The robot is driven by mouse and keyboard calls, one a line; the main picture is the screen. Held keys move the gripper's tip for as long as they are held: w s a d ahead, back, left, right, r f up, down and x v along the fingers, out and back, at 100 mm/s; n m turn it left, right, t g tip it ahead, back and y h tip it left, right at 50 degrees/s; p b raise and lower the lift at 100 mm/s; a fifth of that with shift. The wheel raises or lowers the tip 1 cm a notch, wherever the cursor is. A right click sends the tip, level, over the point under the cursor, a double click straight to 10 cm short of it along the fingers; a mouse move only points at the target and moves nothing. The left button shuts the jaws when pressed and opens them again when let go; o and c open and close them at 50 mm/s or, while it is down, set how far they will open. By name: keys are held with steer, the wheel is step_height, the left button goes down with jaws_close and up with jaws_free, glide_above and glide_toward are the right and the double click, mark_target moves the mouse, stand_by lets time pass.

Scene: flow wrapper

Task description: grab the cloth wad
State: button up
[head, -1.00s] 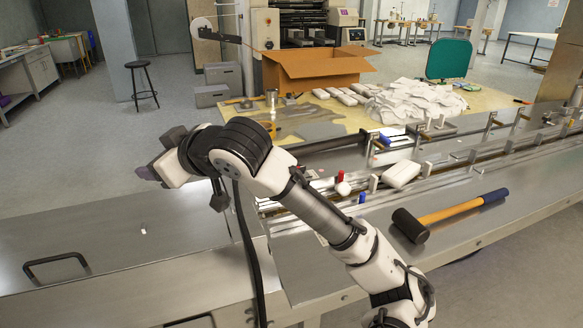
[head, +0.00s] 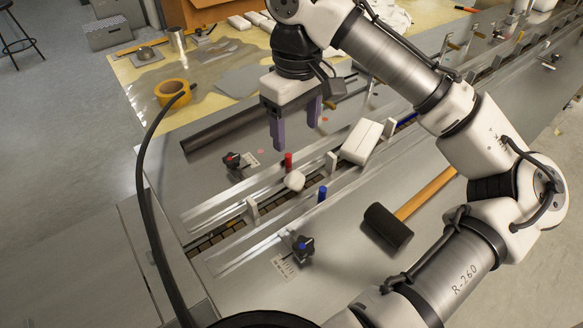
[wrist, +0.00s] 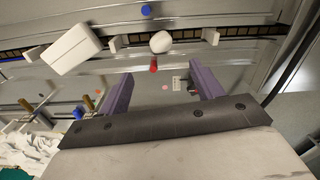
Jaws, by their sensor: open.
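The cloth wad (head: 294,180) is a small white rounded lump in the machine's channel, between a red-topped post and a blue-topped post. It also shows in the wrist view (wrist: 160,42), just beyond the red post. My gripper (head: 296,136) is open and empty, with its two purple fingers pointing down. It hangs above the machine bed, a little behind the wad in the head view. In the wrist view the fingers (wrist: 162,76) stand apart, and the wad lies ahead of the gap between them. Nothing hides the wad.
The red post (head: 288,161) stands close beside the wad, and the blue post (head: 322,194) stands in front. A white wrapped block (head: 362,141) lies in the channel to the right. A black-headed mallet (head: 388,226) lies in front. Orange tape (head: 172,93) sits behind.

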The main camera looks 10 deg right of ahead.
glide_above(296, 177)
step_height(296, 177, down, 6)
steer(key=shift+f, duration=0.2)
steer(key=shift+a+f+p, duration=0.1)
steer(key=shift+f+p, duration=0.35)
steer(key=shift+f, duration=2.75)
steer(key=c, duration=1)
